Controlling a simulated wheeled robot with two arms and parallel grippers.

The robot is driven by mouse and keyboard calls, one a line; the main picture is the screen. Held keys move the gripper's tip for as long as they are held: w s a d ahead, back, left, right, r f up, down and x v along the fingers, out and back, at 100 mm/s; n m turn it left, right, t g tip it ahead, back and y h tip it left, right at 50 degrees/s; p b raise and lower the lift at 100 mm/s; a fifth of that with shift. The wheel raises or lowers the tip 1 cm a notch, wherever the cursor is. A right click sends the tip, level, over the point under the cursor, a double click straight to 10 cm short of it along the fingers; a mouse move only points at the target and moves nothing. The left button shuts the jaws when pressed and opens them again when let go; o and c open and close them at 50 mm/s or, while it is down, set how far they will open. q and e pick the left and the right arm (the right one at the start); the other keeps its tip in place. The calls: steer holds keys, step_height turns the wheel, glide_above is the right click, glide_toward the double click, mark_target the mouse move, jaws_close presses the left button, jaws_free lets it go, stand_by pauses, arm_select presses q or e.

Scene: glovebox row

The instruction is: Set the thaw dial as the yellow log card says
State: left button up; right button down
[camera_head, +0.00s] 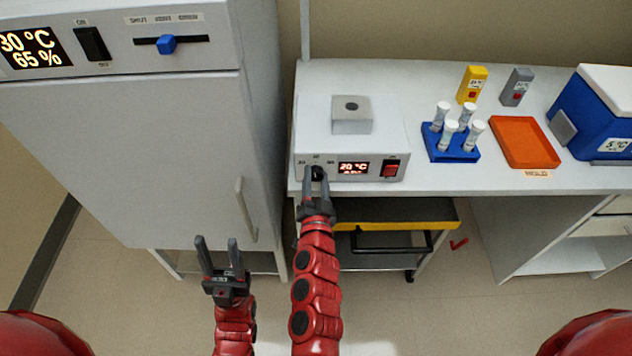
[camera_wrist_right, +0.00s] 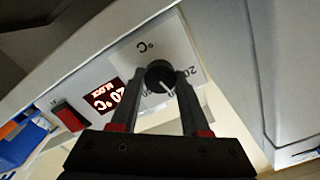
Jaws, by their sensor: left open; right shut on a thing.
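The thaw dial is a small black round knob (camera_wrist_right: 158,74) with a white pointer line, on the front of a white block heater (camera_head: 350,140). Its lit display (camera_head: 353,168) reads 20 °C. My right gripper (camera_head: 317,178) is shut on the knob, one finger on each side, and partly hides it in the head view. My left gripper (camera_head: 217,250) is open and empty, low in front of the grey cabinet. A yellow tag-like block (camera_head: 472,84) with a white label stands at the back of the bench; its small print is not readable.
A red switch (camera_head: 391,169) sits right of the display. A grey block (camera_head: 516,87), a blue tube rack (camera_head: 451,145), an orange tray (camera_head: 524,142) and a blue cool box (camera_head: 597,115) stand to the right. A cart with a yellow edge (camera_head: 400,226) is under the bench.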

steer(key=shift+m+b, duration=0.4)
steer(key=shift+m, duration=0.4)
steer(key=shift+c, duration=1.9)
jaws_free()
steer(key=shift+s, duration=0.1)
